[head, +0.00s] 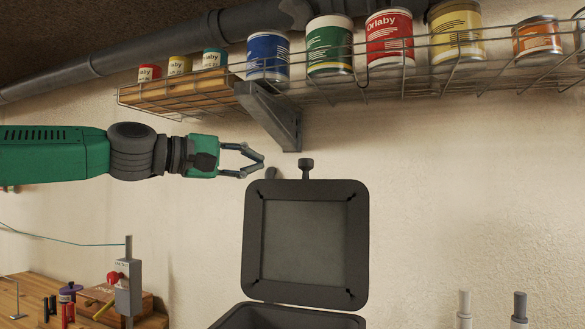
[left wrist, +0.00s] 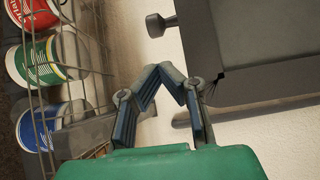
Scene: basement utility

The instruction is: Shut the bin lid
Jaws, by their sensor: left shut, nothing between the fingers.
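The bin lid (head: 306,243) is dark grey, square with rounded corners, and stands open, nearly upright, in the head view. A knob (head: 306,166) sticks up from its top edge. The bin's rim (head: 285,318) shows below the lid at the bottom edge; the rest of the bin is out of the picture. My left gripper (head: 260,163) is shut and empty, left of the knob and above the lid's upper left corner, apart from both as far as I can tell. In the left wrist view, the lid (left wrist: 265,50) and the knob (left wrist: 160,24) lie beyond the gripper's fingertips (left wrist: 168,72). My right gripper is not in view.
A wire shelf (head: 400,75) with several paint cans (head: 330,45) hangs on the wall above, its grey bracket (head: 275,112) close to my left gripper. A wooden bench (head: 35,295) with tools stands at lower left.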

